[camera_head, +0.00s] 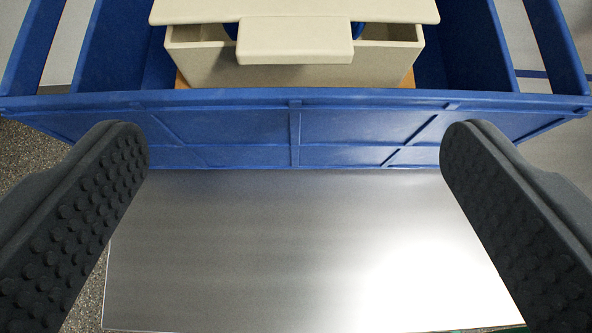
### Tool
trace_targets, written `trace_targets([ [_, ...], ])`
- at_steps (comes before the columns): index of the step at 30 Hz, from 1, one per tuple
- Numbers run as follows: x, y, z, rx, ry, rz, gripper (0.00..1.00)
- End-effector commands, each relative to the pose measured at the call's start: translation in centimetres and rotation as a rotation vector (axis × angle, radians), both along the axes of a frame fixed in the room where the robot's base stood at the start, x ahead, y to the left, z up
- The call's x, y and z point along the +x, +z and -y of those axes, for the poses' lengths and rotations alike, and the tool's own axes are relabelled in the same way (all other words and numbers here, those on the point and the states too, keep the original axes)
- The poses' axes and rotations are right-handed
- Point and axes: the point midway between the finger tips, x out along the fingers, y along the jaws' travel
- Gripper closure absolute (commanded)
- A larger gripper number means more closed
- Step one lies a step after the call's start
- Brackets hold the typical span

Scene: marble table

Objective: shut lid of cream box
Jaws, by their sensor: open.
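The cream box (205,62) sits at the top middle of the view, inside a blue crate. Its cream lid (375,10) lies over the box top with a tab (295,42) that juts toward me. A gap shows between the lid and the box's front wall, with something blue partly visible in it. The box's back is out of the picture. My gripper (295,140) is open and empty, its two dark studded fingers wide apart on the near side of the crate, apart from the box.
The blue crate's near wall (245,130) stands between my fingers and the cream box. A shiny metal plate (250,240) lies in front of the crate and is bare. Speckled floor (50,150) shows at the left.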

Motion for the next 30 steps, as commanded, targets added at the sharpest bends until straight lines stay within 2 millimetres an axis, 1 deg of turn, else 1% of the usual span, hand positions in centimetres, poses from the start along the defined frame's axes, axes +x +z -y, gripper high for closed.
trace_targets([
  [1,-0.5,0.5,-0.1,0.001,0.002,0.002,0.15],
  [3,-1.1,0.8,-0.1,0.001,0.001,0.001,0.15],
  [6,-1.5,1.1,-0.1,0.001,-0.001,0.000,0.15],
  [15,-1.6,1.1,-0.1,-0.001,-0.001,-0.001,0.15],
  [17,-1.5,1.1,-0.1,-0.001,-0.001,-0.001,0.31],
  [18,-1.5,1.1,-0.1,-0.001,-0.001,-0.001,0.42],
  [20,-1.5,1.1,-0.1,-0.001,-0.001,-0.001,0.59],
  [21,-1.5,1.1,-0.1,0.000,-0.001,-0.001,0.70],
  [23,-1.5,1.1,-0.1,0.002,-0.004,-0.004,0.87],
  [24,-1.4,1.2,-0.2,0.006,-0.009,-0.009,0.98],
  [25,-1.3,1.2,-0.2,0.011,-0.014,-0.014,1.00],
  [30,-0.2,1.5,-0.9,0.073,-0.092,-0.084,1.00],
])
